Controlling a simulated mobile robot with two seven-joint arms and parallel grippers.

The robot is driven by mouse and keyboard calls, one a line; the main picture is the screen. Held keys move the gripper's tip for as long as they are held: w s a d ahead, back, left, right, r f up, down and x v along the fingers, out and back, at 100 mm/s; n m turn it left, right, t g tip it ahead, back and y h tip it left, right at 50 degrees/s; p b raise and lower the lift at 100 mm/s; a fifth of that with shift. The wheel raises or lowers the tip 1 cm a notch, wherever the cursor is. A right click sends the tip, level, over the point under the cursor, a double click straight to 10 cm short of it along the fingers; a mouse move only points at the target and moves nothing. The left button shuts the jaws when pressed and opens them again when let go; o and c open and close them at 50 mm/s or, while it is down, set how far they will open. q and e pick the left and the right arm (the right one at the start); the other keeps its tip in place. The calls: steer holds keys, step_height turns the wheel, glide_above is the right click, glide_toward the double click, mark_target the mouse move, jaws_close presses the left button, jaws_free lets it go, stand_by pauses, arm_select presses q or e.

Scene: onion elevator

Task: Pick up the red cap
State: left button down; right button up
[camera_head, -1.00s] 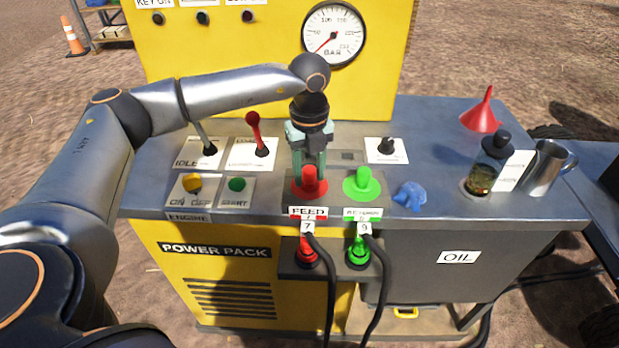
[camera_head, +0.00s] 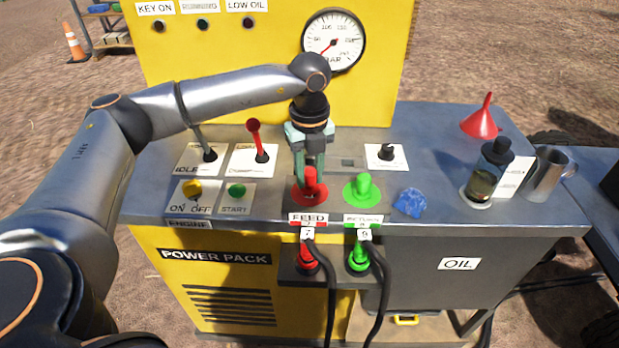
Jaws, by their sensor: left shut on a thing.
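The red cap (camera_head: 311,184) stands upright on its round red base on the console top, behind the FEED label. My left gripper (camera_head: 307,170) points down over it from behind, with its fingers around the cap's upper part. It is shut on the cap, though the far finger is partly hidden. The cap looks still seated on the base. My right gripper does not show.
A green cap (camera_head: 363,190) stands close to the right, with a blue crumpled cloth (camera_head: 410,203) beyond it. A red lever (camera_head: 256,140) and a grey lever (camera_head: 204,146) stand left. An oil bottle (camera_head: 487,172), metal mug (camera_head: 549,174) and red funnel (camera_head: 481,118) are at right.

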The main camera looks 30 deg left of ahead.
arm_select(q)
steer(key=s+d+r, duration=0.8)
steer(key=s+r, duration=0.3)
steer(key=r, duration=0.1)
steer(key=shift+d, duration=0.35)
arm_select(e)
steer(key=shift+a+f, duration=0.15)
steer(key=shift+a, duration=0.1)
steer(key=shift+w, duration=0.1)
